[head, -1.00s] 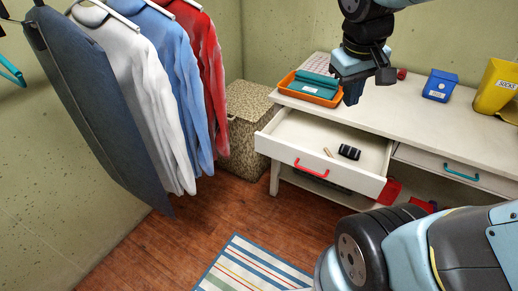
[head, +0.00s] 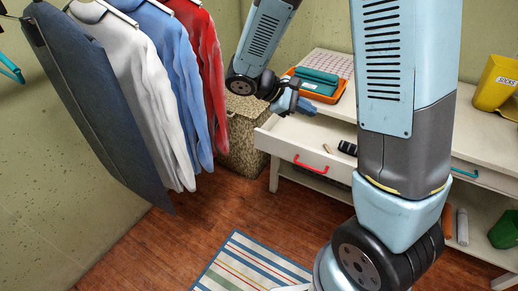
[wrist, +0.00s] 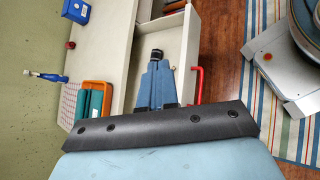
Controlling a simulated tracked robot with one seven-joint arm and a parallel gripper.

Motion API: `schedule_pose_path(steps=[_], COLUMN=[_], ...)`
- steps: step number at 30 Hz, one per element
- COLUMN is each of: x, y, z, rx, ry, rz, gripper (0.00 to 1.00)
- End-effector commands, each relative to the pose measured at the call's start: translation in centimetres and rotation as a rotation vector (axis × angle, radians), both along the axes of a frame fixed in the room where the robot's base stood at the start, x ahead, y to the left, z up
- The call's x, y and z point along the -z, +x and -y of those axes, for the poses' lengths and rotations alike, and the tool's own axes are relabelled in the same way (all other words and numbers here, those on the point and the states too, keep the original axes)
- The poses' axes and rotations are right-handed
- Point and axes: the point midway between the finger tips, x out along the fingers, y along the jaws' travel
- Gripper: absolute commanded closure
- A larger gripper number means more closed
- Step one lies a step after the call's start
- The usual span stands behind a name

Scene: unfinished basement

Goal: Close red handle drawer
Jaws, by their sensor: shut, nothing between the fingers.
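The white drawer (head: 290,141) with the red handle (head: 311,165) is pulled out from the white desk. It holds a small black item (head: 347,148) and a short tan stick (head: 327,148). My gripper (head: 308,110) is shut and empty, over the back left part of the open drawer, and does not visibly touch the handle. In the wrist view, the blue fingers (wrist: 156,82) overlap the drawer interior (wrist: 178,48), with the red handle (wrist: 199,85) to their right. My arm hides the drawer's right end in the head view.
An orange tray (head: 329,97) with teal items sits on the desk (head: 459,120) just behind my gripper. A closed drawer with a teal handle (head: 465,173) is to the right. A wicker hamper (head: 243,140) and hanging clothes (head: 140,80) stand left. Floor before the drawer is open.

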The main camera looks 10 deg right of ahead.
Motion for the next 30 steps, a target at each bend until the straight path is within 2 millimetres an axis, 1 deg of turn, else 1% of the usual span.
schedule_pose_path(steps=[1,5,9,11,16,23,27,30], x=[1.1,3.4,6.2,7.5,11.4,17.5,21.5,24.0], y=[0.6,2.2,3.7,4.2,5.4,6.0,5.6,5.2], z=[-0.7,-2.4,-4.5,-5.5,-8.5,-12.8,-15.4,-17.0], rx=[-0.041,-0.145,-0.262,-0.315,-0.469,-0.687,-0.823,-0.909], ry=[-0.040,-0.147,-0.257,-0.303,-0.429,-0.587,-0.673,-0.722], rz=[-0.027,-0.077,-0.125,-0.141,-0.185,-0.228,-0.245,-0.251], gripper=[1.00,1.00,1.00,1.00,1.00,1.00,1.00,1.00])
